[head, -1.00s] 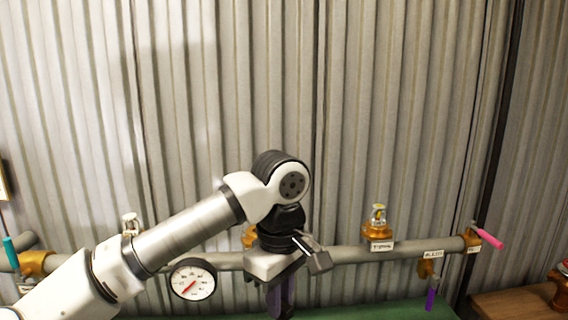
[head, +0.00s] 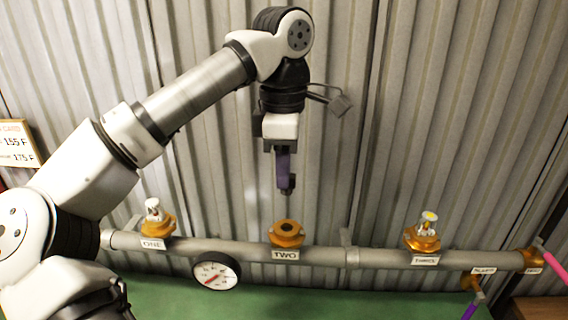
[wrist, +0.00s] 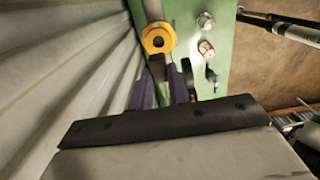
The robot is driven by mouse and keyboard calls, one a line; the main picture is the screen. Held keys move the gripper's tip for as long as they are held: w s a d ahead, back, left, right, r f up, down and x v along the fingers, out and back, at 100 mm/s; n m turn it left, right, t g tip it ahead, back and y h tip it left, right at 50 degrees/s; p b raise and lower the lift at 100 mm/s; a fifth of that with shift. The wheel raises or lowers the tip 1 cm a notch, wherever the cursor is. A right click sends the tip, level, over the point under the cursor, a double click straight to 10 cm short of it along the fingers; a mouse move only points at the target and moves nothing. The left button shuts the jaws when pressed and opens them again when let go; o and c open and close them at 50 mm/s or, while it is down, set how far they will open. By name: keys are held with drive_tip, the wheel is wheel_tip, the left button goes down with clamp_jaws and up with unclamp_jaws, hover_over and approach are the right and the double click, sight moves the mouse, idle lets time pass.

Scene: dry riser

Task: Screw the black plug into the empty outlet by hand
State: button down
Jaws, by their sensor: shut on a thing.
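The empty outlet is an orange fitting with a dark open hole (head: 287,234), above the label TWO on the grey pipe. It also shows in the wrist view as an orange ring (wrist: 158,38) beyond the fingertips. My gripper (head: 286,180) points down with purple fingers, a little above this outlet and apart from it. It is shut on a small dark piece, the black plug (head: 289,190), whose lower end sticks out below the fingers. In the wrist view the plug (wrist: 157,70) sits between the purple fingers, partly hidden by them.
Outlets ONE (head: 156,222) and THREE (head: 424,234) carry fitted heads. A pressure gauge (head: 216,271) hangs in front of the pipe. A corrugated wall stands close behind. Small items (wrist: 205,48) lie on the green bench (wrist: 221,95). Pink and purple handles are at the right.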

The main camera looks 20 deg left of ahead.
sight(284, 191)
drive_tip(key=shift+w+f+b, duration=0.1)
drive_tip(key=shift+f+b, duration=1.85)
drive_tip(key=shift+f, duration=0.9)
drive_tip(key=shift+f+b, duration=1.05)
drive_tip(key=shift+f, duration=0.65)
drive_tip(key=shift+r, duration=0.1)
drive_tip(key=shift+r+m+p, duration=0.1)
drive_tip(key=shift+m+p, duration=0.4)
drive_tip(key=shift+m, duration=0.6)
drive_tip(key=m, duration=0.3)
drive_tip(key=shift+w+m+p, duration=0.15)
drive_tip(key=shift+m+p, duration=0.15)
drive_tip(key=shift+p, duration=0.1)
drive_tip(key=m+p, duration=0.1)
drive_tip(key=m, duration=0.1)
drive_tip(key=shift+d+m, duration=0.1)
drive_tip(key=shift+m, duration=0.3)
drive_tip(key=m, duration=0.3)
drive_tip(key=shift+w+p, duration=0.1)
drive_tip(key=shift+p, duration=0.2)
